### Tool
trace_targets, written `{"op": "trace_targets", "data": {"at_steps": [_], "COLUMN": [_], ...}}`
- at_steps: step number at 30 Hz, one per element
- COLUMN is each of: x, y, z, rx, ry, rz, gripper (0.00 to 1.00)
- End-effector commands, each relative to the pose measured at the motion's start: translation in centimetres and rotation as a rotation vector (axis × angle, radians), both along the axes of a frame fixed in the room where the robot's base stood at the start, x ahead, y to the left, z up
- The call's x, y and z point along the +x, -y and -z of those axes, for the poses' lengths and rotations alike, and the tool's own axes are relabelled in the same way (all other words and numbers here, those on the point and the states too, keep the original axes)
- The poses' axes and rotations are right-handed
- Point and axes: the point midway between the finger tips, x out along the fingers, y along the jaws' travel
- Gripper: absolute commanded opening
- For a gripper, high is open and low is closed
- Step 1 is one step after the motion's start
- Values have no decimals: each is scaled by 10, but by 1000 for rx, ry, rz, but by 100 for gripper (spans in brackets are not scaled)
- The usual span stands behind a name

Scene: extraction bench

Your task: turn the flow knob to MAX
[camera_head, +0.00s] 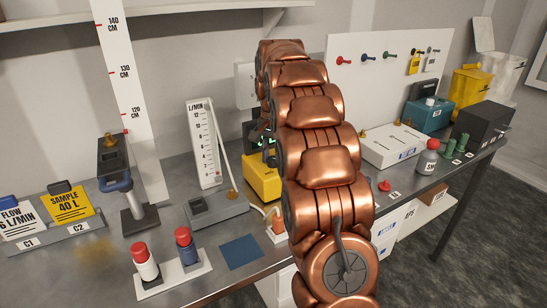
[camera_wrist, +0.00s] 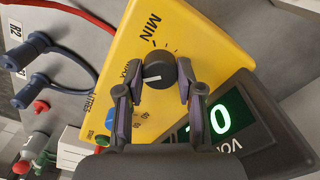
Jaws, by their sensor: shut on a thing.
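The flow knob (camera_wrist: 164,66) is black with a white pointer line and sits on the sloped face of a yellow unit (camera_wrist: 208,38). In the wrist view the pointer line points left, towards lettering that looks like MAX and is partly covered by a finger. The word MIN is printed at the upper left of the knob. My gripper (camera_wrist: 160,78) is shut on the knob, with one finger on each side. In the head view the yellow unit (camera_head: 262,180) shows left of my arm; the knob and gripper are hidden there.
A green display (camera_wrist: 208,118) beside the knob shows digits reading 10, partly covered. Blue-handled and red leads (camera_wrist: 35,90) lie left of the unit. A flow-meter stand (camera_head: 205,145) stands close left of the unit, and a white box (camera_head: 392,145) stands to the right.

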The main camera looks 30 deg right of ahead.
Motion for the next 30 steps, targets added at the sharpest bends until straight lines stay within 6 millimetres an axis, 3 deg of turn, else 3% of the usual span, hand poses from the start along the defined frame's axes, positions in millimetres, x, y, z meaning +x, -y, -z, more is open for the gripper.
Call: {"op": "trace_targets", "data": {"at_steps": [14,15,21,30], "x": [0,0,0,0], "y": [0,0,0,0], "z": [0,0,0,0], "rx": [0,0,0,0], "ry": [0,-1,0,0], "rz": [14,14,13,12], "gripper": [2,40,60,62]}}
